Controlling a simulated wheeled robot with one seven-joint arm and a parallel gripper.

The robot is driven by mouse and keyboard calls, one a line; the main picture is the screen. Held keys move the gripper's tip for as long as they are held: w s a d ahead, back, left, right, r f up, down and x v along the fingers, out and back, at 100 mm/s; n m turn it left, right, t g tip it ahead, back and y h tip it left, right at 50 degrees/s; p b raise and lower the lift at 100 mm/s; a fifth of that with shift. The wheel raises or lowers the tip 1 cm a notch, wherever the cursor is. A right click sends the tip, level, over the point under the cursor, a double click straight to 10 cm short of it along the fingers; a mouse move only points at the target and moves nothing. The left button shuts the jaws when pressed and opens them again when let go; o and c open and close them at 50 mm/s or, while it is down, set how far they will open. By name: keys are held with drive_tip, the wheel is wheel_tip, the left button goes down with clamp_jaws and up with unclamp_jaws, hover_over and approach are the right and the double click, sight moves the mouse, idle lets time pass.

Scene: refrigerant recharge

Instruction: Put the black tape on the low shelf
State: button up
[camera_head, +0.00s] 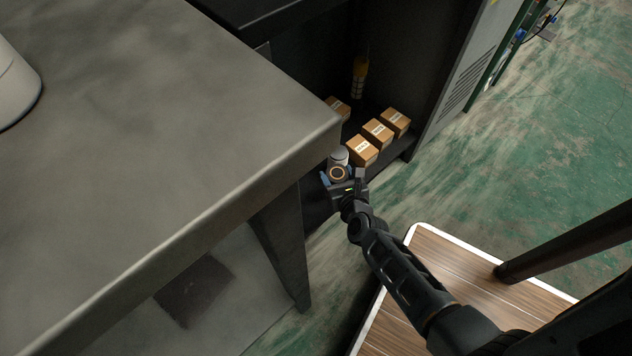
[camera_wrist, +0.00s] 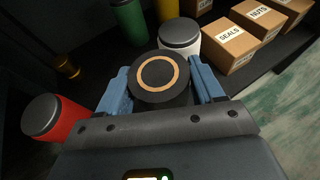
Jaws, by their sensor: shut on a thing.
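The black tape (camera_wrist: 160,80) is a dark roll with a tan ring on its face. My gripper (camera_wrist: 162,88) is shut on it, one blue finger on each side, in the wrist view. In the head view the tape (camera_head: 339,174) shows small at the end of my arm, beside the table's corner. The low shelf (camera_head: 398,160) is a dark surface inside a black cabinet, with boxes on it. My gripper is at the shelf's front; whether the tape touches the shelf cannot be told.
Cardboard boxes (camera_wrist: 230,45), labelled SEALS and NUTS among others, stand to the right. A white can (camera_wrist: 180,38) is just behind the tape. A red can (camera_wrist: 54,117) is at left, a green one (camera_wrist: 129,20) behind. The grey table (camera_head: 150,130) overhangs nearby.

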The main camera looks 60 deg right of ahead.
drive_tip(key=b, duration=0.1)
hover_over(316, 195)
wheel_tip(316, 195, down, 4)
drive_tip(key=shift+r, duration=0.25)
drive_tip(key=shift+w+f+b, duration=0.1)
drive_tip(key=shift+f+b, duration=1.1)
drive_tip(key=shift+f, duration=0.8)
drive_tip(key=shift+f, duration=0.2)
drive_tip(key=o, duration=1.1)
drive_tip(key=shift+c, duration=0.2)
drive_tip(key=shift+r, duration=0.15)
drive_tip(key=shift+r, duration=0.15)
drive_tip(key=p+v, duration=0.3)
drive_tip(key=v, duration=0.9)
drive_tip(key=shift+p, duration=0.3)
